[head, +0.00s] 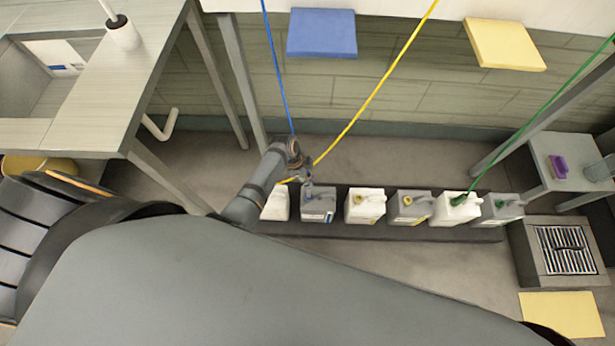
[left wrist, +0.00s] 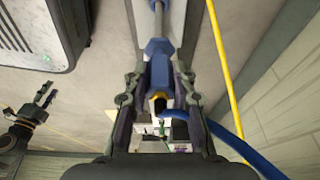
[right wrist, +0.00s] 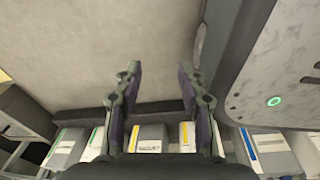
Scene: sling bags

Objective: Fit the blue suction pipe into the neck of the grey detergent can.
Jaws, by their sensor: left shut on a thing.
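The blue suction pipe (left wrist: 158,50) has a blue grip and a grey tube, with a blue hose (head: 278,70) running up from it. My left gripper (head: 303,170) is shut on its blue grip, as the left wrist view (left wrist: 158,80) shows. The grey detergent can with blue marks (head: 319,206) stands second from the left in the row, below this gripper. The tube points toward a blue ring at the can; whether its tip is inside the neck cannot be told. My right gripper (right wrist: 160,85) is open and empty, facing the floor.
The cans stand on a dark low plinth (head: 380,231). A white can (head: 275,205) is at left; another white can (head: 365,208) is at right, with more beyond. A yellow hose (head: 375,85) passes close to my left gripper. A table (head: 100,100) stands at left.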

